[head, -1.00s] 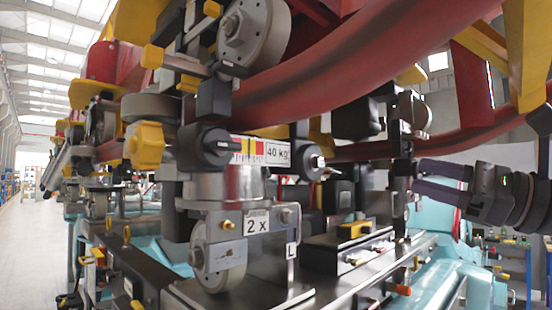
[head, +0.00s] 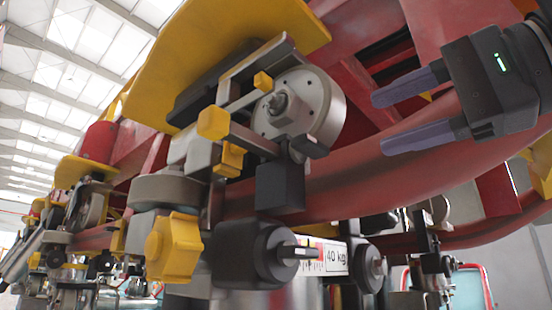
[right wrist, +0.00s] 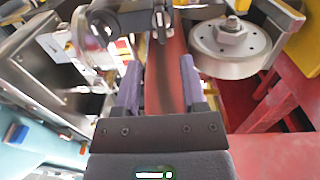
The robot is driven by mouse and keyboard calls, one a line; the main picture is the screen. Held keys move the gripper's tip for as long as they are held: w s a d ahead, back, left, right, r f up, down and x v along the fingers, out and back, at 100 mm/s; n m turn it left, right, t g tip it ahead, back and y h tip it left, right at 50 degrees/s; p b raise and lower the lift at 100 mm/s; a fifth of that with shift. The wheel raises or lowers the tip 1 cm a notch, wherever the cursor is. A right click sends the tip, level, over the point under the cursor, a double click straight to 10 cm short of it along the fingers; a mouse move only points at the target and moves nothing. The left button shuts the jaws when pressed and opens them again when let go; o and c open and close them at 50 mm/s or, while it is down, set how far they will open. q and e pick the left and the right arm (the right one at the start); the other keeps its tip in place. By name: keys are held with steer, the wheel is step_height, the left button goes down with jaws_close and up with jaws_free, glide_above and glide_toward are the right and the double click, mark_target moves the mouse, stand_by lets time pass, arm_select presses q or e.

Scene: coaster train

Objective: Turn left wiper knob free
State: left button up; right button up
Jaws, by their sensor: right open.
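No label names the left wiper knob, so I cannot tell which knob it is. A black round knob with a small lever (head: 265,254) sits left of the 40 kg label in the head view. A similar black knob (head: 369,268) sits right of the label. A faceted yellow knob (head: 175,248) is further left. My right gripper (head: 388,121) is open and empty at the upper right, pointing left, in front of the red rail and apart from these knobs. The right wrist view shows its two purple fingers (right wrist: 160,77) spread, with the red rail behind the gap. My left gripper is out of view.
The thick curved red rail (head: 400,165) crosses above the knobs. A grey wheel (head: 300,106) on a bracket with small yellow blocks (head: 213,123) stands left of my gripper. In the right wrist view, a grey wheel (right wrist: 229,46) is close to the right finger.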

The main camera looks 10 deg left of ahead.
mark_target(320, 145)
steer(key=p+x, duration=0.2)
steer(key=x, duration=0.6)
steer(key=shift+w+a+r, duration=0.1)
steer(key=shift+a, duration=0.05)
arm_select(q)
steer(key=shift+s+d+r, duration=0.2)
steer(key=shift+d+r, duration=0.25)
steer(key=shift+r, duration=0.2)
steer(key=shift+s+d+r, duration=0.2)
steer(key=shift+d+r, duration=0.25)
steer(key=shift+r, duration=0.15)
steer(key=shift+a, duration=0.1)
arm_select(e)
steer(key=shift+c, duration=1.2)
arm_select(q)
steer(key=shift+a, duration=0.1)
arm_select(e)
jaws_close()
